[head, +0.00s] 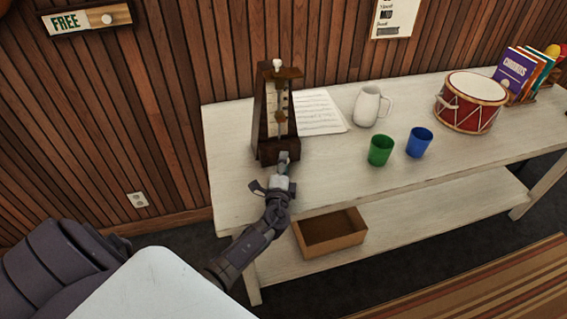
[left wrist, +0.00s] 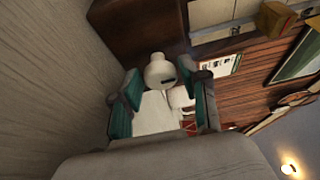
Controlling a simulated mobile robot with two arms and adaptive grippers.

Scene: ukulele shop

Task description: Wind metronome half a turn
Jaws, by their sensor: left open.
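The metronome (head: 271,136), a dark brown wooden pyramid with a lighter front and a pale tip on top, stands upright at the left end of the white table (head: 225,165). My left gripper (head: 284,163) is at its lower front right corner, fingers open. In the left wrist view the metronome's dark body (left wrist: 140,30) fills the top. In the head view the gripper hides this knob. My right gripper is not in view.
Sheet music (head: 320,113) lies right of the metronome. Farther right are a white pitcher (head: 367,107), a green cup (head: 380,151), a blue cup (head: 419,142), a red drum (head: 470,104) and books (head: 518,70). An open box (head: 331,237) sits on the lower shelf.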

